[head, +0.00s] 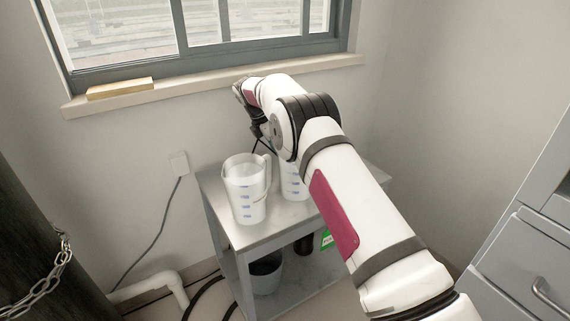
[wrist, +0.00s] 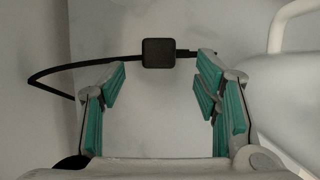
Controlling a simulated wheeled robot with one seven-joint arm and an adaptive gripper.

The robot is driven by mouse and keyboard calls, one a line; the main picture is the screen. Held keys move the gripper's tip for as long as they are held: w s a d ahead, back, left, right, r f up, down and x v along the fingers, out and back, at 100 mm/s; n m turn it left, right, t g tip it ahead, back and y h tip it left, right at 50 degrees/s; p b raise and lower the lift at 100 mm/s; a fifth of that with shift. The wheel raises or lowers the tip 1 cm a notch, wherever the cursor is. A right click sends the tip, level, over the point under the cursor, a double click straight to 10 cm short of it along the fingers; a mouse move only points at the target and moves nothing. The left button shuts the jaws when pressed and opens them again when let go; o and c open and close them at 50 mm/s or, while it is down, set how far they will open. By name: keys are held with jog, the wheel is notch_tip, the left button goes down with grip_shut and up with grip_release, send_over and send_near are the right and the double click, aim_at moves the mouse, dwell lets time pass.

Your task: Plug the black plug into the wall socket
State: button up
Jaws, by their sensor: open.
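The black plug (wrist: 159,52) is a small dark square block in the wrist view, with a black cable (wrist: 85,66) looping out to its left and a short dark piece to its right. My gripper (wrist: 161,78) is open, its teal-padded fingers apart, with the plug just beyond the fingertips and between them. In the head view my gripper (head: 252,108) is below the window sill, behind the jugs; the plug cannot be made out there. A small white wall plate (head: 179,163), likely the socket, is left of the table with a grey cord running down from it.
Two clear measuring jugs (head: 246,190) (head: 292,180) stand on the grey metal table (head: 278,228). A jug's handle (wrist: 292,10) shows at the wrist view's right. A wooden block (head: 120,88) lies on the sill. A bucket (head: 266,272) is below. Drawers (head: 525,255) stand right.

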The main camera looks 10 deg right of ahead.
jog(key=b+x, duration=0.1)
jog(key=x, duration=0.3)
jog(key=shift+w+a+f, duration=0.1)
jog(key=c, duration=1.2)
